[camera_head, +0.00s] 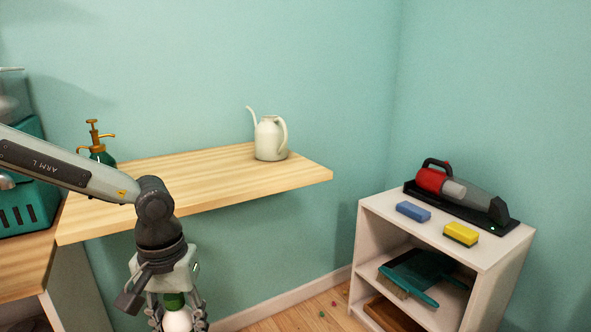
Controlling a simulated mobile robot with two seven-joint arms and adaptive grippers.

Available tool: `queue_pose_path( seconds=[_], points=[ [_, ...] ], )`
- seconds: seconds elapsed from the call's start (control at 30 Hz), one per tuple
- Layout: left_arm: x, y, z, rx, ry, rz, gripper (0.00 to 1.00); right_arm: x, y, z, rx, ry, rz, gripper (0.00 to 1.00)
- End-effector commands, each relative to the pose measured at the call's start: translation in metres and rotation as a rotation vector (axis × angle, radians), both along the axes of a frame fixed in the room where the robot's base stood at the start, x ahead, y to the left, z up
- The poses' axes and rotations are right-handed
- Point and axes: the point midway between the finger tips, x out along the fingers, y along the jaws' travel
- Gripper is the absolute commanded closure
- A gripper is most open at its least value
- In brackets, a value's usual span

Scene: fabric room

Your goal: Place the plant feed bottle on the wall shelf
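The wall shelf (215,188) is a light wooden board on the green wall, in the middle left of the head view. My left gripper (177,312) points down at the bottom edge, in front of and below the shelf's front edge. Its fingers are closed around a white bottle with a green cap (176,320), which looks like the plant feed bottle. The bottle's lower part is cut off by the picture edge. My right gripper is not in view.
A cream watering can (269,138) stands toward the shelf's right end, and a green sprayer with a brass pump (101,150) is at its left. The shelf between them is clear. A white cabinet (485,255) stands at the right with a handheld vacuum and sponges on top.

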Motion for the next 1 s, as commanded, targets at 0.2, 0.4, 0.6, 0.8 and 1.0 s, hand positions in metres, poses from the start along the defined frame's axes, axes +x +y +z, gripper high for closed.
queue_pose_path(
  seconds=[0.2,0.4,0.6,0.8,1.0],
  points=[
    [0.014,0.013,-0.005,-0.003,-0.005,-0.004,0.92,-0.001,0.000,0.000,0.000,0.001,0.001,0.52],
    [0.021,0.049,0.008,-0.004,-0.004,0.056,0.92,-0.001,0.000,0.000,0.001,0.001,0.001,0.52],
    [0.024,0.099,0.026,-0.005,-0.006,0.144,0.92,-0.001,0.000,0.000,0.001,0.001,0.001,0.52],
    [0.015,0.176,0.049,-0.010,-0.008,0.291,0.92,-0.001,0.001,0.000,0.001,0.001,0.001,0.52],
    [-0.025,0.259,0.052,-0.015,-0.005,0.486,0.92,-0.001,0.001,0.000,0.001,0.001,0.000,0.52]
  ],
)
